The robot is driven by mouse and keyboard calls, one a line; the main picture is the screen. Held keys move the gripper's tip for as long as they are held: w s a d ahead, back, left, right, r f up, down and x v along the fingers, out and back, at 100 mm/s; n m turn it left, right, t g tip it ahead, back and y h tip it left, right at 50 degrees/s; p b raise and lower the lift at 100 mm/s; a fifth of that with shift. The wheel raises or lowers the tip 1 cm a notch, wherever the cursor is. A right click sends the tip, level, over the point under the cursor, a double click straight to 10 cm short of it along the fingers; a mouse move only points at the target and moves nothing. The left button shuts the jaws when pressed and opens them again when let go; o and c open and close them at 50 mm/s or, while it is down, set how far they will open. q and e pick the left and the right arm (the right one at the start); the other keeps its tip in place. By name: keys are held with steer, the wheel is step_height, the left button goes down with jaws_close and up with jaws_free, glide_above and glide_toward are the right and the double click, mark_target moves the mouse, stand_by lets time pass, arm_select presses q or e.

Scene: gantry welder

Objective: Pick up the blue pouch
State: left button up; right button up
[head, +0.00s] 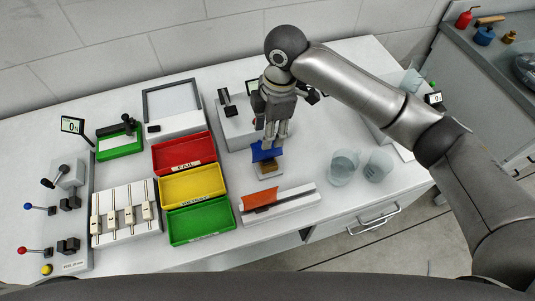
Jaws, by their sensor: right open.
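The blue pouch (266,151) stands out against the white table, just above a small block with a tan top (267,169). My right gripper (272,138) comes down from above with its fingers at the upper edge of the pouch. Its jaws are open, and the fingers hide part of the pouch's top. I cannot tell whether the fingers touch it. My left gripper is not in view.
Red (184,152), yellow (192,186) and green (200,219) trays lie left of the pouch. An orange piece (260,200) sits on a white fixture in front. Two clear cups (344,166) stand to the right. A grey station stands behind my gripper.

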mark_target(268, 153)
steer(key=f, duration=0.1)
steer(key=f+p, duration=0.1)
steer(key=f, duration=0.3)
steer(key=shift+s+a+p, duration=0.2)
steer(key=shift+s+p, duration=0.05)
steer(key=shift+p, duration=0.1)
steer(key=shift+w, duration=0.1)
steer(key=shift+c, duration=0.7)
steer(key=c, duration=0.5)
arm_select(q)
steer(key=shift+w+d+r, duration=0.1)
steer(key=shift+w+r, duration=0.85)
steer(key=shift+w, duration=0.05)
arm_select(e)
jaws_close()
